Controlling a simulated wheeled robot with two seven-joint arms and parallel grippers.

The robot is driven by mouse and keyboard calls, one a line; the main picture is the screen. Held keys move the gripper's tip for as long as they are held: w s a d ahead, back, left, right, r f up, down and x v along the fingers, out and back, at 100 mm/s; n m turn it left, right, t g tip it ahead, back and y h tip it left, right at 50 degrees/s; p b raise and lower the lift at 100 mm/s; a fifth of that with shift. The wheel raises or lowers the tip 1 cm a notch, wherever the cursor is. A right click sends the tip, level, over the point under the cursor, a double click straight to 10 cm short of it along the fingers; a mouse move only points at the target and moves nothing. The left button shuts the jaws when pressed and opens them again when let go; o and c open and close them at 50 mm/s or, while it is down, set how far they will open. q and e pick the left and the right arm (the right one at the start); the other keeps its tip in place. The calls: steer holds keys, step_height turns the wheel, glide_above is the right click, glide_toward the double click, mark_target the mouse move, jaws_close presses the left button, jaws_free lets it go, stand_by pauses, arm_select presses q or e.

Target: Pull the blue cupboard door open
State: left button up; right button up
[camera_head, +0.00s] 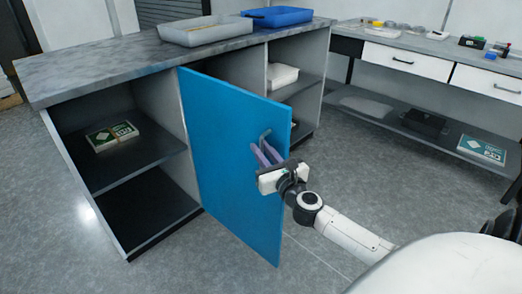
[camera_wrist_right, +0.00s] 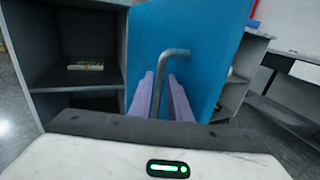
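The blue cupboard door (camera_head: 225,150) stands swung out from the grey cupboard, its left edge at the cupboard front and its free edge toward me. Its grey bar handle (camera_head: 266,134) is near the free edge; the handle also shows in the right wrist view (camera_wrist_right: 162,75). My right gripper (camera_head: 263,152) is at the handle, with its two purple fingers either side of the bar. In the wrist view the fingers are apart, with a gap visible beside the bar on the right. My left gripper is not in view.
The cupboard's left bay (camera_head: 110,172) is open, with a green-and-white box (camera_head: 112,136) on its shelf. A grey tray (camera_head: 205,32) and a blue tray (camera_head: 277,16) stand on top. A drawer bench (camera_head: 405,61) is at the right. Floor in front is clear.

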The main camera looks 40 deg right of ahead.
arm_select(q)
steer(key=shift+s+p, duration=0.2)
steer(key=shift+p, duration=0.15)
arm_select(e)
steer(key=v, duration=1)
steer(key=shift+s, duration=0.15)
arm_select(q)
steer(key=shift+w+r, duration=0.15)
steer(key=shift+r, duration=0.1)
arm_select(e)
steer(key=shift+a, duration=0.15)
